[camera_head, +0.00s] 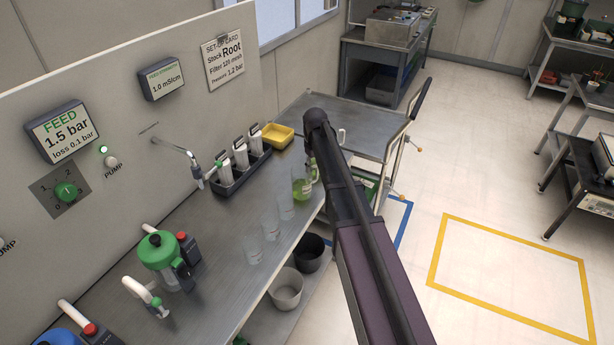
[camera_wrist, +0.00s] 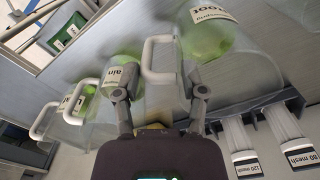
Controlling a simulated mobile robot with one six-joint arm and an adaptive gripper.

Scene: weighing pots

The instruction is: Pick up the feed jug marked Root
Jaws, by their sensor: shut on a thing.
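In the wrist view, a clear jug with green liquid (camera_wrist: 235,70) bears a label, seen upside down, that reads as Root. Its white handle (camera_wrist: 155,62) lies between the fingers of my gripper (camera_wrist: 158,92), which is shut on it. Another jug (camera_wrist: 122,77), its label partly hidden and ending in "ain", shows behind the left finger. A further jug with green (camera_wrist: 78,103) is at the far left. In the head view my arm hides the gripper and most of the jugs; a jug with green liquid (camera_head: 302,189) shows just left of the arm.
Clear empty cups (camera_head: 270,229) stand along the bench front. A rack of filters (camera_head: 240,160) stands behind, with a yellow tray (camera_head: 278,136) beyond. A green-lidded container (camera_head: 160,258) is at the near left. Dark and grey buckets (camera_head: 287,288) are below.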

